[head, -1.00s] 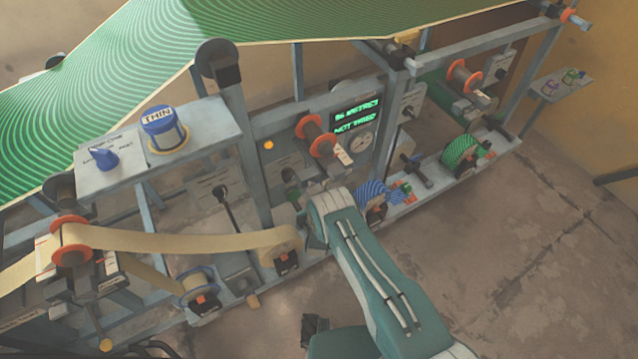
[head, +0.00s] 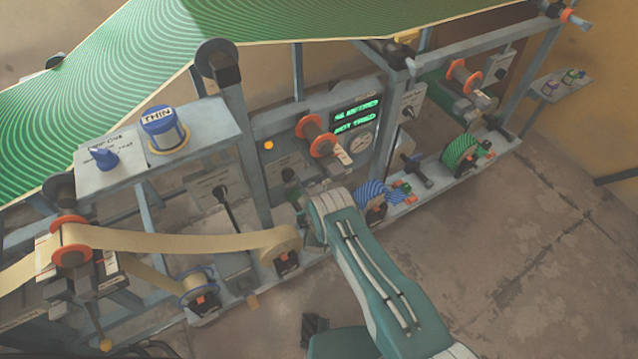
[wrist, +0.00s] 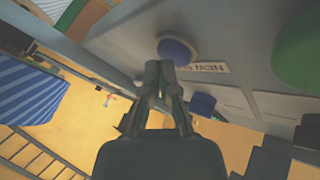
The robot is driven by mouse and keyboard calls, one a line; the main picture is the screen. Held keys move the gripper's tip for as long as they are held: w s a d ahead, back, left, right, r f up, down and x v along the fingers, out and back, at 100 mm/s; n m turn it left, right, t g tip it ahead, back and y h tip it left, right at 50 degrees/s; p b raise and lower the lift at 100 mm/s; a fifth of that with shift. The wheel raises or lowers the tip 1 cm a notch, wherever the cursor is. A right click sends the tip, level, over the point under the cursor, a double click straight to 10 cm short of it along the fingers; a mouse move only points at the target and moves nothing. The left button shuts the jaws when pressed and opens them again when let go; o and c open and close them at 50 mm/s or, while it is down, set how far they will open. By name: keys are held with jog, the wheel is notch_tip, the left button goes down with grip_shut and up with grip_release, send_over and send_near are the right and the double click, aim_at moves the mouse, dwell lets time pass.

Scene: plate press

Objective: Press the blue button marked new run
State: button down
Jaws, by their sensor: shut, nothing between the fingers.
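In the wrist view, my gripper (wrist: 160,72) is shut and empty, its fingertips together just below a round blue button (wrist: 177,50) on a grey panel. I cannot tell whether the tips touch it. A printed label (wrist: 200,68) sits beside this button, too skewed to read surely. A second blue button or knob (wrist: 203,104) sits lower on the same panel. I cannot tell from the lettering which one is marked new run. In the head view, my arm reaches the middle of the press frame and its own link hides the fingers.
A green round part (wrist: 300,50) and a blue striped roll (wrist: 30,88) flank the gripper in the wrist view. In the head view, a blue striped roll (head: 372,192), an orange-flanged spool (head: 317,136) and a lit display (head: 356,116) stand around the arm. Bare floor (head: 500,270) lies right.

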jog(key=shift+w+a, duration=0.15)
jog(key=shift+w, duration=0.05)
dwell(0.3)
dwell(0.3)
jog(key=shift+s+d, duration=0.45)
jog(key=shift+s, duration=0.25)
jog(key=s+d, duration=0.1)
jog(key=s, duration=0.1)
jog(key=s+d, duration=0.2)
dwell(0.3)
jog(key=shift+s, duration=0.1)
dwell(0.7)
